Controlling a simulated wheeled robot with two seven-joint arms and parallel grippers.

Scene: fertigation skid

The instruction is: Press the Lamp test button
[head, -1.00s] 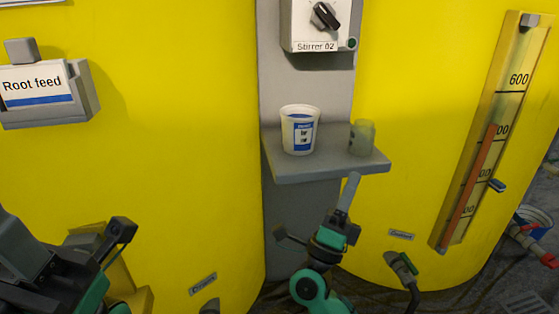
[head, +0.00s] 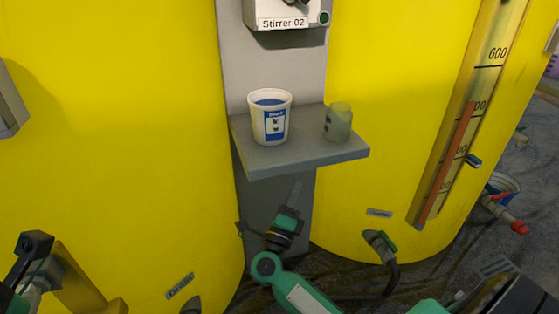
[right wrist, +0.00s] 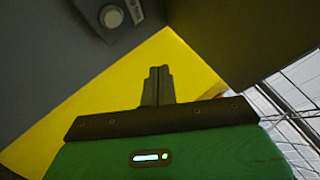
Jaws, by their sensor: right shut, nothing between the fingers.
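No button labelled Lamp test can be read in either view. My right gripper (head: 296,188) is shut and empty, with its fingers pointing up just below the grey shelf (head: 310,160) in the head view. In the right wrist view its closed fingers (right wrist: 159,75) show in the middle. A round pale button or knob (right wrist: 111,17) sits on a dark grey box at the upper left there, apart from the fingertips; its label is too small to read. Part of my left arm (head: 30,250) shows at the lower left; its fingers are not visible.
A white cup (head: 270,125) and a translucent cup (head: 339,122) stand on the shelf. The Stirrer 02 box (head: 285,20) with a green button (head: 323,17) is above. Yellow tanks (head: 130,150) flank the grey panel. A red-marked level gauge (head: 458,150) is at right.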

